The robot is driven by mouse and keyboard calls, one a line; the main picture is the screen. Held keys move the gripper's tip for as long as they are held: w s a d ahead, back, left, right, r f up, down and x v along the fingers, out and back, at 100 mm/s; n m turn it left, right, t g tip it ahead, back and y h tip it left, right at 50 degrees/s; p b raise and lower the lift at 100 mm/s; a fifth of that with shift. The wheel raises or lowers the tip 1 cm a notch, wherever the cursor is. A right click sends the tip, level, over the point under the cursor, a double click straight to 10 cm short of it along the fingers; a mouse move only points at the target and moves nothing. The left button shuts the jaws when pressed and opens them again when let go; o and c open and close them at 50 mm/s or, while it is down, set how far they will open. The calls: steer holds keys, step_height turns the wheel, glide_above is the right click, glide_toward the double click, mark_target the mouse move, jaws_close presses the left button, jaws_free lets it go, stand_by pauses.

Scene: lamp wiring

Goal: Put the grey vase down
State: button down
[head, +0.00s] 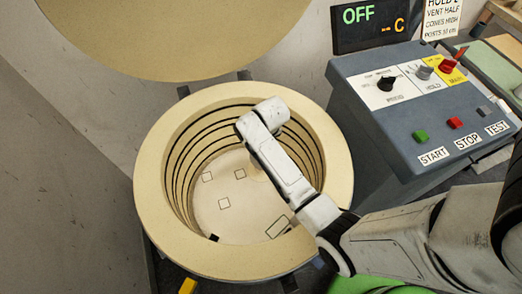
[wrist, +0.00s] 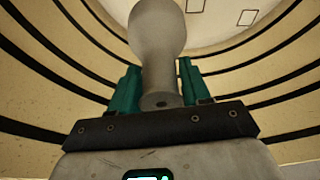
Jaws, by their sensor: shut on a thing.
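The grey vase (wrist: 158,30) shows in the wrist view with a rounded body and a narrower neck toward me. My gripper (wrist: 158,70) has its teal fingers on both sides of the neck and is shut on it. The vase is inside the round kiln (head: 160,222), whose pale floor (head: 240,215) carries several outlined squares. In the head view my arm reaches over the rim into the kiln and hides the gripper and most or all of the vase. I cannot tell whether the vase touches the floor.
The ringed kiln wall (wrist: 45,60) surrounds my gripper closely. The raised round lid (head: 170,35) is above and behind the opening. A control box (head: 400,130) with START, STOP and TEST buttons stands at right, below a display (head: 370,25) reading OFF.

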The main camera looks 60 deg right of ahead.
steer(key=shift+f, duration=2.3)
steer(key=shift+f, duration=0.1)
steer(key=c, duration=0.5)
jaws_free()
steer(key=v, duration=1.2)
steer(key=s+a+n, duration=0.2)
steer(key=s+a, duration=0.4)
steer(key=s, duration=0.2)
steer(key=s+a+n+g+y, duration=0.1)
steer(key=s+a+n, duration=0.1)
steer(key=s+a, duration=0.3)
steer(key=s+r, duration=0.1)
steer(key=s, duration=0.3)
steer(key=shift+s+a+n+g+p, duration=0.2)
steer(key=shift+a+n+g+p, duration=0.1)
steer(key=shift+a+p, duration=0.1)
